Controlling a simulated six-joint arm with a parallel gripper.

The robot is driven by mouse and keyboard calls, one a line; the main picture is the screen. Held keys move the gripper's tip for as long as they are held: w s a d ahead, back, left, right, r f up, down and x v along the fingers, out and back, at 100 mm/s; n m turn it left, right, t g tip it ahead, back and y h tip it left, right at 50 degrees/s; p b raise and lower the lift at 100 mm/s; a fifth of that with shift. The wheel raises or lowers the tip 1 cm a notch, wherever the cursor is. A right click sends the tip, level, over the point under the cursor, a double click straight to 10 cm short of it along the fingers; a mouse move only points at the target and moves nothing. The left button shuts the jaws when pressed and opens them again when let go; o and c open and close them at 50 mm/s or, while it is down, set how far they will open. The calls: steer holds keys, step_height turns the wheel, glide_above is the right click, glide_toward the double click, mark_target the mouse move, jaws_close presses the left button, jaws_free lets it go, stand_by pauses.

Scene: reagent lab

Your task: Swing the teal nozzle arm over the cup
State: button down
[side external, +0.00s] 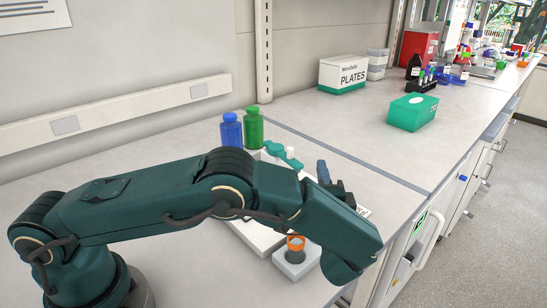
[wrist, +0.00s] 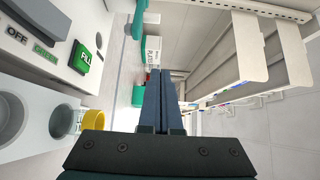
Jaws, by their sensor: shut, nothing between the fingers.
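The teal nozzle arm (side external: 275,148) sits on top of the white dispenser (side external: 258,236), partly behind my arm in the side view. A teal piece that looks like part of it shows at the top of the wrist view (wrist: 138,20). The orange-rimmed cup (side external: 296,242) stands in a pale holder (side external: 297,262) at the dispenser's front. A yellow-orange round piece, probably the cup, shows in the wrist view (wrist: 93,120). My gripper (wrist: 160,73) is shut and empty. In the side view its fingers (side external: 323,170) are right of the nozzle arm; contact cannot be told.
A blue bottle (side external: 231,131) and a green bottle (side external: 253,128) stand behind the dispenser. A green FILL button (wrist: 81,58) is on its panel. A green box (side external: 412,112) and a PLATES box (side external: 343,75) are farther along the bench. Bench between is mostly clear.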

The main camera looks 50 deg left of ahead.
mark_target(300, 162)
steer(key=shift+w+a+f, duration=0.1)
steer(key=shift+f, duration=0.7)
steer(key=x, duration=1)
steer(key=shift+a, duration=0.1)
steer(key=shift+s, duration=0.25)
steer(key=shift+s+a, duration=0.3)
steer(key=shift+s, duration=0.5)
steer(key=shift+s+a, duration=0.3)
steer(key=shift+s, duration=0.55)
